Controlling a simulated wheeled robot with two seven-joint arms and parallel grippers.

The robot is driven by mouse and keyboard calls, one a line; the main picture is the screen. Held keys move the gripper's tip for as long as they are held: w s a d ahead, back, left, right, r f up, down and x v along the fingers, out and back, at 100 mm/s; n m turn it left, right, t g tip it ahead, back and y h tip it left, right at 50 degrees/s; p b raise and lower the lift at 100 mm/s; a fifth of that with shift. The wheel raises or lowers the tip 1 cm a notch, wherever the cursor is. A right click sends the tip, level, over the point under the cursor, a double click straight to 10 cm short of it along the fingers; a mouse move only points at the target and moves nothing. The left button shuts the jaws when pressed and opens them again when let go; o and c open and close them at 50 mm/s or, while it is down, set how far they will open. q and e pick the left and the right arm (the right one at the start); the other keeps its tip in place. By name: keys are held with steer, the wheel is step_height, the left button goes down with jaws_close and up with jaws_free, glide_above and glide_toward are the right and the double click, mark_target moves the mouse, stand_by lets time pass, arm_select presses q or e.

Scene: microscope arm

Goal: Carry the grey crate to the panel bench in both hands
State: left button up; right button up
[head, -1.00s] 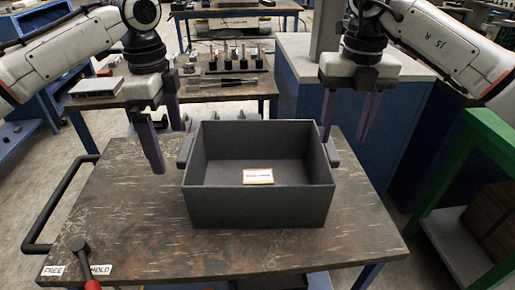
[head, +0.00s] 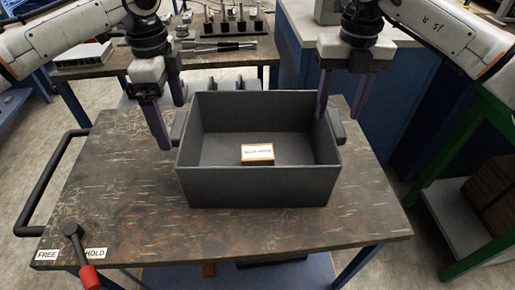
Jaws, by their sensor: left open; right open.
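The grey crate (head: 258,184) stands upright on a worn dark cart top (head: 110,215). A small box with a white label (head: 257,153) lies on the crate's floor. The crate has a side handle at the left (head: 180,127) and one at the right (head: 336,126). My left gripper (head: 172,124) is open, its purple fingers pointing down beside the left handle. My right gripper (head: 339,112) is open, its fingers pointing down at the right handle, one finger close to the crate's wall. Neither gripper visibly holds a handle; exact contact cannot be told. I cannot tell which bench is the panel bench.
The cart has a black push bar (head: 45,185) and a red-tipped lever (head: 86,262) by FREE and HOLD labels. Behind stands a table (head: 205,58) with several upright tools. A blue cabinet (head: 300,75) is behind right, and a green-framed shelf (head: 450,200) stands right.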

mark_target(174, 123)
arm_select(q)
steer(key=shift+f, duration=2.6)
arm_select(e)
steer(key=shift+f, duration=2.55)
arm_select(q)
steer(key=c, duration=1.2)
arm_select(e)
steer(key=c, duration=1.2)
arm_select(q)
steer(key=c, duration=0.7)
arm_select(e)
jaws_close()
arm_select(q)
steer(key=shift+w+r, duration=0.1)
steer(key=shift+r, duration=0.05)
arm_select(e)
steer(key=shift+w+r, duration=0.1)
